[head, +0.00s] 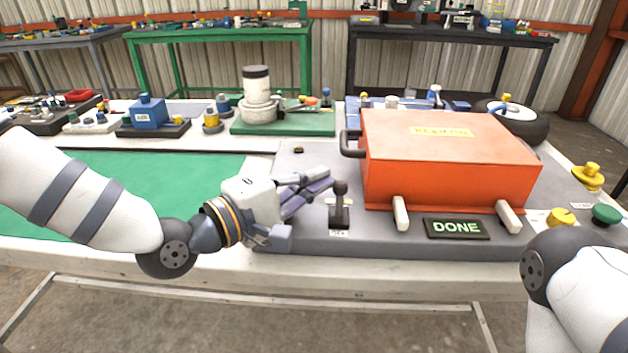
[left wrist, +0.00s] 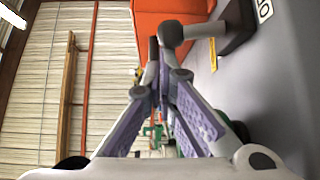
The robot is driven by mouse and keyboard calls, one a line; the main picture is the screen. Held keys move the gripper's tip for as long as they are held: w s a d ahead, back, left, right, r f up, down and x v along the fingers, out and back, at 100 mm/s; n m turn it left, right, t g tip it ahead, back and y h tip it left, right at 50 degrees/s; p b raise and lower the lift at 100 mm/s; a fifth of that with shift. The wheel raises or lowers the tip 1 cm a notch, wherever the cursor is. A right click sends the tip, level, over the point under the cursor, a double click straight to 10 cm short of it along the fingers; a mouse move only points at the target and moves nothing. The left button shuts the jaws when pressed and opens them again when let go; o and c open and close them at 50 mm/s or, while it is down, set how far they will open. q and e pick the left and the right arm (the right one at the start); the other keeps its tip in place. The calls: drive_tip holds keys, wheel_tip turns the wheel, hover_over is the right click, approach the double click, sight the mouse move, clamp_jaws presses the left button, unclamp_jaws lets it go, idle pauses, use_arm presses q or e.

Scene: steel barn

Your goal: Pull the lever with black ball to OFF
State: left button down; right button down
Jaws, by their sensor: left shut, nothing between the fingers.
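The lever with the black ball (head: 340,188) stands upright on a small dark base on the grey panel, left of the orange box. The ball also shows in the left wrist view (left wrist: 171,33), just beyond the fingertips. My left gripper (head: 328,182) is shut and empty, with its fingertips close beside the ball on its left. I cannot tell whether they touch it. A small label sits at the front of the lever base, too small to read in the head view. My right arm enters at the lower right, but its gripper is out of view.
The orange box (head: 445,165) with a dark side handle stands right of the lever. A DONE plate (head: 456,228), a yellow knob (head: 561,217) and a green button (head: 606,214) are on the panel. A green mat (head: 150,185) lies at the left.

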use_arm(q)
drive_tip(key=shift+s+f+m+t+h+b, duration=0.1)
drive_tip(key=shift+s+m+t+h+b, duration=0.55)
drive_tip(key=shift+m, duration=0.35)
drive_tip(key=shift+s+m+t+h, duration=0.25)
drive_tip(key=shift+s+m+h, duration=0.15)
drive_tip(key=shift+m+h, duration=0.2)
drive_tip(key=shift+s+r, duration=0.15)
drive_tip(key=shift+r, duration=0.15)
use_arm(e)
drive_tip(key=shift+s+f+g, duration=0.3)
drive_tip(key=shift+s+f, duration=0.6)
drive_tip(key=shift+s, duration=0.1)
